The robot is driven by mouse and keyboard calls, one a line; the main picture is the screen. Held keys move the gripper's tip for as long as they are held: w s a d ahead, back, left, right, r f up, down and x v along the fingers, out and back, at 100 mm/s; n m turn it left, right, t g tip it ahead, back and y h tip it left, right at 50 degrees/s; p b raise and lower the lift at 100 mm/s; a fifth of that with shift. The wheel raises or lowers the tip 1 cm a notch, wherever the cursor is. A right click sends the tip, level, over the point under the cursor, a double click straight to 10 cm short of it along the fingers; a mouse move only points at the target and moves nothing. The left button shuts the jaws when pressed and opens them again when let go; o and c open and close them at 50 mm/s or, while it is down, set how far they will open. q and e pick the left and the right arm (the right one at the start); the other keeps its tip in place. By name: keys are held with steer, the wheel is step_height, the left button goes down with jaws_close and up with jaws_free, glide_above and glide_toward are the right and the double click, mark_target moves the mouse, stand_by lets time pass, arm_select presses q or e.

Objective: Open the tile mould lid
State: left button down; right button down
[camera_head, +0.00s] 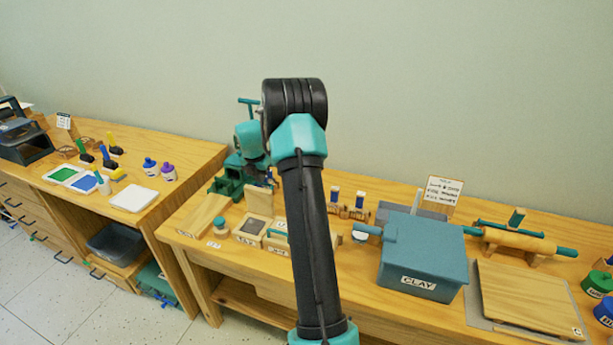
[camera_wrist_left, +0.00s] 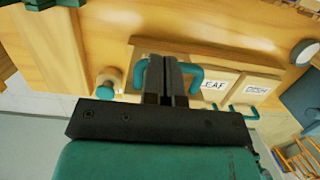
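My left gripper (camera_head: 267,181) reaches down at the row of small wooden tile moulds, partly hidden by my own arm. In the left wrist view its two black fingers (camera_wrist_left: 166,82) are close together across a teal handle (camera_wrist_left: 194,78), whose bent ends show on both sides. In the head view a wooden lid (camera_head: 259,203) stands upright behind the leftmost mould (camera_head: 249,231), with my gripper by its top edge. To the right, the mould lid marked LEAF (camera_wrist_left: 216,88) and the one marked FISH (camera_wrist_left: 255,90) lie flat. My right gripper is out of view.
A small teal-topped jar (camera_head: 219,225) stands left of the moulds. A blue CLAY box (camera_head: 421,257), a rolling pin (camera_head: 520,241) and a wooden board (camera_head: 527,299) lie to the right. Another bench (camera_head: 120,180) stands at left, across a gap.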

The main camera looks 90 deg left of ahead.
arm_select(q)
steer(key=shift+w+a+f, duration=0.15)
steer(key=shift+a+f, duration=0.05)
steer(key=shift+a, duration=0.2)
steer(key=shift+w+a+f, duration=0.15)
steer(key=shift+a+f, duration=0.05)
steer(key=shift+a, duration=0.2)
steer(key=shift+r, duration=0.1)
steer(key=r, duration=0.2)
steer(key=d+r, duration=0.1)
steer(key=shift+s+d+r, duration=0.1)
steer(key=shift+s+r, duration=0.2)
steer(key=shift+r, duration=0.1)
steer(key=w+a+r, duration=0.1)
steer(key=a+r, duration=0.3)
steer(key=r, duration=0.4)
steer(key=shift+w+r, duration=0.35)
steer(key=shift+r, duration=0.05)
